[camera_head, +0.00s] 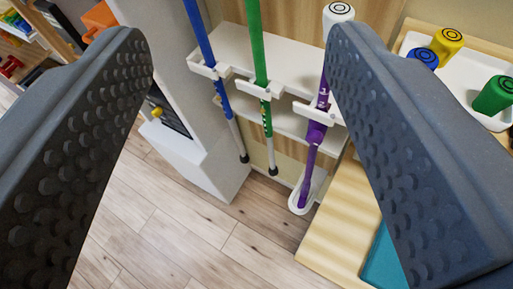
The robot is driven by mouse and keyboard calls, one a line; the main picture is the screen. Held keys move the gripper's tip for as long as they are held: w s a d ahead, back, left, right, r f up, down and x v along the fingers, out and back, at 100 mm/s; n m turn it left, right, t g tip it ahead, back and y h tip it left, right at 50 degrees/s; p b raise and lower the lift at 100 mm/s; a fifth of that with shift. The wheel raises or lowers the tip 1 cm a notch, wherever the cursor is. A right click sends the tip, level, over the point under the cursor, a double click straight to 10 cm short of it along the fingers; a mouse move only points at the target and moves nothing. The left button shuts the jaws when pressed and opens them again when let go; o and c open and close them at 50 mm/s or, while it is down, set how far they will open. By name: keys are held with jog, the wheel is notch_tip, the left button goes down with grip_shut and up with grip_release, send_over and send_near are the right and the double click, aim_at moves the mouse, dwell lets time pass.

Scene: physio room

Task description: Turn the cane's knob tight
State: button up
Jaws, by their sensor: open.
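My gripper (240,38) is open and empty, its two dark studded fingers wide apart in the foreground. Between the fingers, farther off, a blue cane (199,36) and a green cane (256,45) stand in clips on a white rack (292,52). A purple cane (309,165) stands at the right of the rack, beside the right finger, its foot in a white holder. A wider purple part (316,132) on its shaft may be a knob; I cannot tell if it is tight. The right finger hides some of what lies behind it.
A white tray (403,44) at upper right holds yellow (446,41), blue (424,57) and green (494,95) cylinders. A white-topped piece (338,11) is above the purple cane. A light wooden surface (335,235) carries a teal item (384,262). The wooden floor (185,235) is clear.

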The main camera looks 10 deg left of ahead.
jog(key=w+a+f+m+h+b, duration=0.1)
jog(key=w+a+f+b, duration=0.15)
jog(key=f, duration=0.85)
jog(key=w+a+f+m+h+b, duration=0.15)
jog(key=w+f, duration=0.25)
jog(key=f, duration=0.7)
jog(key=m+t+h+b, duration=0.1)
jog(key=t+h+b, duration=0.1)
jog(key=h+b, duration=0.35)
send_near(312, 143)
jog(key=shift+y, duration=0.4)
jog(key=shift+b+x, duration=1.3)
jog(key=shift+x, duration=3.1)
jog(key=shift+s+d, duration=0.1)
jog(key=shift+d, duration=0.15)
jog(key=c, duration=1)
